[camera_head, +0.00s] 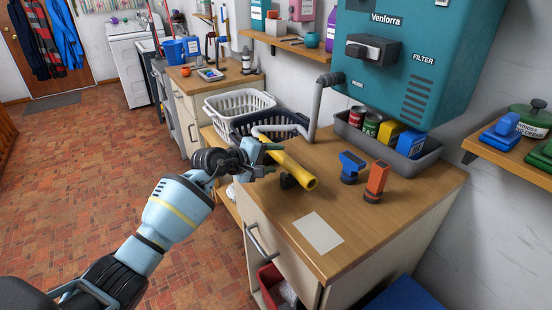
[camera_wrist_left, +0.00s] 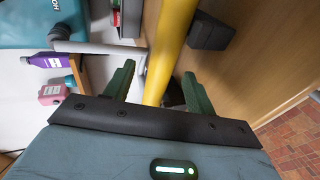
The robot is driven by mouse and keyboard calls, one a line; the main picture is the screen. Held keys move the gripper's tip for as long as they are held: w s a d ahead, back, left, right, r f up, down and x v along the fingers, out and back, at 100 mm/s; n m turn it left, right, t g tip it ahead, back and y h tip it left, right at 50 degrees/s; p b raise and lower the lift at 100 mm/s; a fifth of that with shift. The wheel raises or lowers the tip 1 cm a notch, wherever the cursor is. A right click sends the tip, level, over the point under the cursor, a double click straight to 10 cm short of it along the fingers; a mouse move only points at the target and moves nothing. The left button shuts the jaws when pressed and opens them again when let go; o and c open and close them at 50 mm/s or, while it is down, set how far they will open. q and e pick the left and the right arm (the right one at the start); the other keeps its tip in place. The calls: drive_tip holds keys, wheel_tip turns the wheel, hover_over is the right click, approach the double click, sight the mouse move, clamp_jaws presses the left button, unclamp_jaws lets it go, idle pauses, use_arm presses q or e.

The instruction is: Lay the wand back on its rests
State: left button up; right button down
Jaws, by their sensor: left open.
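The yellow wand (camera_head: 297,172) is at the counter's left edge, its open end toward the front; a grey hose runs near its back end. A black rest block (camera_head: 288,181) shows just below the wand's front part. In the left wrist view the wand (camera_wrist_left: 168,50) runs between my spread green fingers, with one black rest (camera_wrist_left: 210,31) beside it and a dark piece partly hidden near the right finger. I cannot tell if the wand touches the rests. My left gripper (camera_head: 272,153) is open at the wand's back part. My right gripper is not in view.
A blue tool (camera_head: 350,167) and an orange tool (camera_head: 376,181) stand right of the wand on the wooden counter (camera_head: 260,205). A grey bin (camera_head: 378,140) with cans is behind. A white sheet (camera_head: 318,233) lies in front. Laundry baskets (camera_head: 238,104) stand at the back left.

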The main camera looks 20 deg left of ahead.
use_arm(q)
drive_tip(key=v, duration=0.5)
drive_tip(key=shift+s, duration=0.1)
drive_tip(key=shift+s+a+r, duration=0.15)
drive_tip(key=shift+s, duration=0.05)
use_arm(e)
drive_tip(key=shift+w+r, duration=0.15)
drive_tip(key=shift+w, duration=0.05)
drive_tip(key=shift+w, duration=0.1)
